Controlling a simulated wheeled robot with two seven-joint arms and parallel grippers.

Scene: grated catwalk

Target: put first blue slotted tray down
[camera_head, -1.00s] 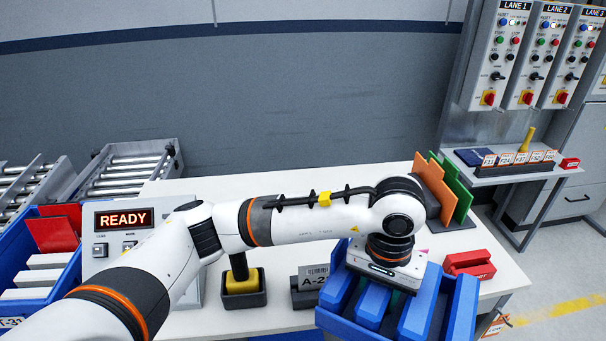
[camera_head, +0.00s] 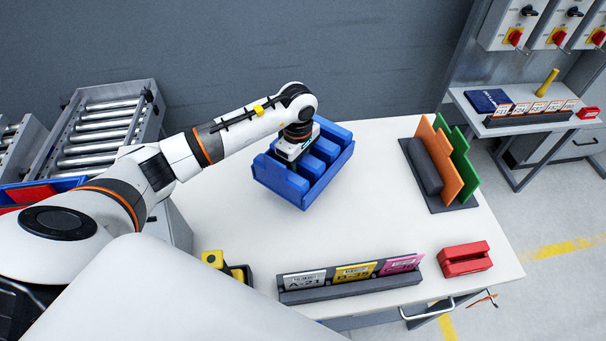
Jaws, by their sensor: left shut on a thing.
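The blue slotted tray (camera_head: 324,176) is over the back middle of the white table, turned at an angle, with several blue dividers inside. My left gripper (camera_head: 293,160) comes down on it from above and is shut on it. The fingertips are mostly hidden by the wrist and the tray. Whether the tray's underside touches the table top (camera_head: 390,215) or hangs just above it, I cannot tell. My right gripper is out of the picture.
An orange and green panel rack (camera_head: 452,170) stands at the right. A label holder (camera_head: 350,285), a red block (camera_head: 465,259) and a yellow-and-black item (camera_head: 226,266) line the near side. A roller conveyor (camera_head: 100,135) is at left. The table's middle is clear.

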